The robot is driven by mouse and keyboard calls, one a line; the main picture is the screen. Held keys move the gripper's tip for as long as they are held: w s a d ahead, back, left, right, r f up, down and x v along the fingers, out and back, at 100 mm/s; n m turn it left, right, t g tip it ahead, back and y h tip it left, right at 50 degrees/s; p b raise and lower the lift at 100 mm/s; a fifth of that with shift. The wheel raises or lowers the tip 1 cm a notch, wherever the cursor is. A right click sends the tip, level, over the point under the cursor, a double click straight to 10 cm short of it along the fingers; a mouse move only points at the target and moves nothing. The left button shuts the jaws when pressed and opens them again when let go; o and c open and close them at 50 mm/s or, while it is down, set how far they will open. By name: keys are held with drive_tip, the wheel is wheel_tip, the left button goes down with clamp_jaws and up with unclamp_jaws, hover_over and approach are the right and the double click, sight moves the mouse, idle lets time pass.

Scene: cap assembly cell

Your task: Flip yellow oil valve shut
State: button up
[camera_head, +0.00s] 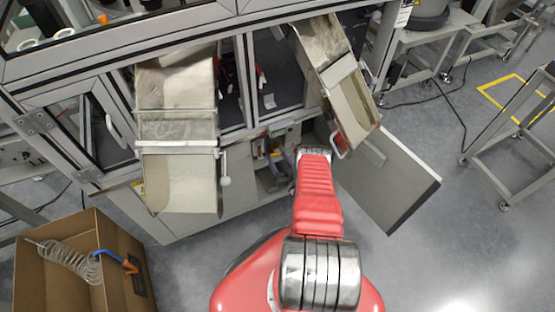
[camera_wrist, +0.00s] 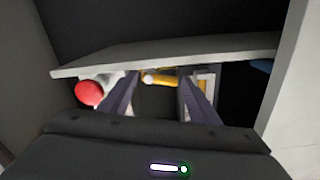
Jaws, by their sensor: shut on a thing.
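The yellow oil valve (camera_wrist: 160,79) shows in the wrist view, just under the edge of a pale shelf. Its yellow handle lies sideways between my fingertips. My gripper (camera_wrist: 159,86) reaches in under the shelf and is shut on the valve, one dark finger on each side. The ends of the handle are partly hidden by the fingers. In the head view my red arm reaches into the open lower cabinet (camera_head: 268,165), and the valve cannot be made out there.
A red round knob (camera_wrist: 89,93) on a white part sits left of my fingers. The pale shelf (camera_wrist: 220,48) runs close above them. An open cabinet door (camera_head: 385,180) stands right of my arm. Metal chutes (camera_head: 180,180) hang at left and right. A cardboard box (camera_head: 50,280) stands lower left.

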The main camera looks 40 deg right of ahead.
idle(0.3)
drive_tip(key=o, duration=0.7)
drive_tip(key=shift+o, duration=0.2)
drive_tip(key=v, duration=1.3)
drive_tip(key=shift+s+a, duration=0.15)
drive_tip(key=shift+s, duration=0.2)
drive_tip(key=shift+c, duration=0.4)
